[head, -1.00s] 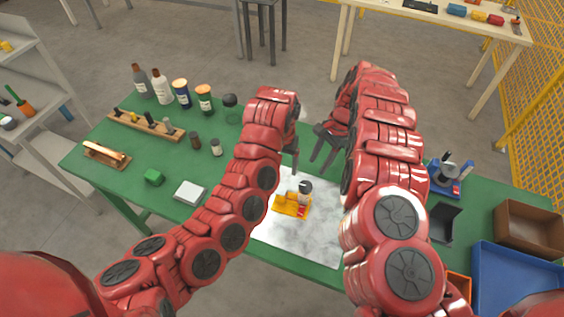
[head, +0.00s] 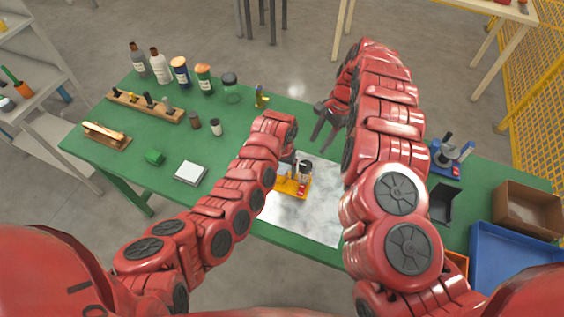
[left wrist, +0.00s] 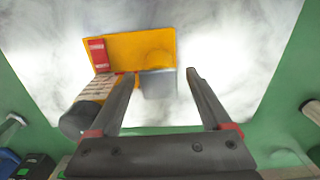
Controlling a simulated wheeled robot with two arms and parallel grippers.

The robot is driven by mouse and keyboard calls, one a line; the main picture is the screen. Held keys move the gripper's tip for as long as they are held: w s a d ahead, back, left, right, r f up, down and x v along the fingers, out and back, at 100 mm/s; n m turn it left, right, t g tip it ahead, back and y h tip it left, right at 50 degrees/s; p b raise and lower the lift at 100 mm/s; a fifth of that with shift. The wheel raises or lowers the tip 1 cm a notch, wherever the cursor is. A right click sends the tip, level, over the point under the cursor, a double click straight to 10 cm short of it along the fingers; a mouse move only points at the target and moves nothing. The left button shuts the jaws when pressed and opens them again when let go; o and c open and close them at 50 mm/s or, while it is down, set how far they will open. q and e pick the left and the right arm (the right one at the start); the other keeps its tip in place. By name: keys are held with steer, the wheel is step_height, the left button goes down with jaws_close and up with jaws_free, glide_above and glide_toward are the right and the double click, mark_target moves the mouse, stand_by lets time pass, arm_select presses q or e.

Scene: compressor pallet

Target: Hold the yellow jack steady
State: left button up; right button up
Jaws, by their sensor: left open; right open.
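The yellow jack (head: 295,190) sits on a white marbled mat (head: 315,215) on the green table. It has a flat yellow base with a red label and a dark-topped upright part. It also shows in the left wrist view (left wrist: 128,45), with a grey block on its near edge. My left gripper (head: 293,165) is open, close over the jack. In the left wrist view its fingers (left wrist: 160,76) lie on either side of the grey block; contact is unclear. My right gripper (head: 325,128) is open and empty, above the table beyond the mat.
Bottles (head: 160,65) and a wooden rack (head: 145,105) stand at the table's back left. Blue (head: 515,260) and brown (head: 528,213) bins are at right.

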arm_select(q)
steer(key=shift+s+f, duration=0.1)
steer(key=shift+f, duration=0.85)
jaws_close()
stand_by(0.8)
